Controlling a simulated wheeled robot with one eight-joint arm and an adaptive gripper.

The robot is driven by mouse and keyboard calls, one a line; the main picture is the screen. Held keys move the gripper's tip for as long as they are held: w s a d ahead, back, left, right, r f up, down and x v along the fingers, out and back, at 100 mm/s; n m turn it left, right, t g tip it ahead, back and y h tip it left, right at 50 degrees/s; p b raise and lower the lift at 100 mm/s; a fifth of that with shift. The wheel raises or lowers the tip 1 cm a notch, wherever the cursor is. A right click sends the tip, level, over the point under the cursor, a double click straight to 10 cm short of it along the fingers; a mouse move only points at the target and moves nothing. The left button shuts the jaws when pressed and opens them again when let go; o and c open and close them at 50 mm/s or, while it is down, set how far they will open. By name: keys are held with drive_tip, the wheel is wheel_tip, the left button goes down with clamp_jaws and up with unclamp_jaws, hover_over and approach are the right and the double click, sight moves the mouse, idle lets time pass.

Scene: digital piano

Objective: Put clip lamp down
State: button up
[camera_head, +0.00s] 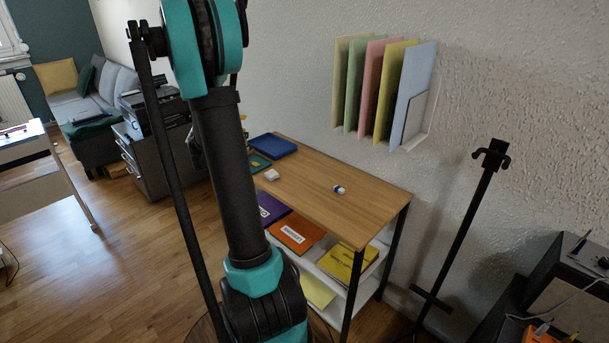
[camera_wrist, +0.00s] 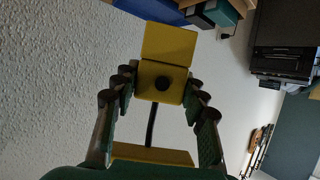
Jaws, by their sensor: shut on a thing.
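The clip lamp (camera_wrist: 168,45) looks yellow, with square blocks, a round dark spot and a thin dark stem that runs down to a wider yellow part. In the wrist view it sits between the fingers of my gripper (camera_wrist: 160,86), which is shut on it. The exact contact is hard to make out. In the head view my arm fills the left middle, and neither the gripper nor the lamp can be made out there.
A wooden-topped shelf (camera_head: 315,188) stands by the wall with a blue item (camera_head: 272,146), a white item (camera_head: 271,175) and a small blue-white item (camera_head: 339,190) on top. Its front right is bare. Coloured folders (camera_head: 413,95) hang above. A black stand (camera_head: 462,235) is on the right.

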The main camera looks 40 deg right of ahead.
drive_tip(key=s+d+r+m+g+h, duration=0.15)
drive_tip(key=s+d, duration=0.25)
drive_tip(key=d, duration=0.4)
drive_tip(key=s+d+r+m+g, duration=0.25)
drive_tip(key=s+d, duration=0.25)
drive_tip(key=d, duration=0.3)
drive_tip(key=s+d+r+m+g+h, duration=0.1)
drive_tip(key=s+d+m+g, duration=0.2)
drive_tip(key=d, duration=0.5)
drive_tip(key=shift+n, duration=0.4)
drive_tip(key=f, duration=1.3)
drive_tip(key=s+f, duration=0.1)
drive_tip(key=f, duration=0.6)
drive_tip(key=shift+s, duration=0.1)
drive_tip(key=o, duration=1)
drive_tip(key=shift+a+r, duration=0.1)
drive_tip(key=shift+r, duration=0.05)
drive_tip(key=v, duration=1.2)
drive_tip(key=shift+s, duration=0.15)
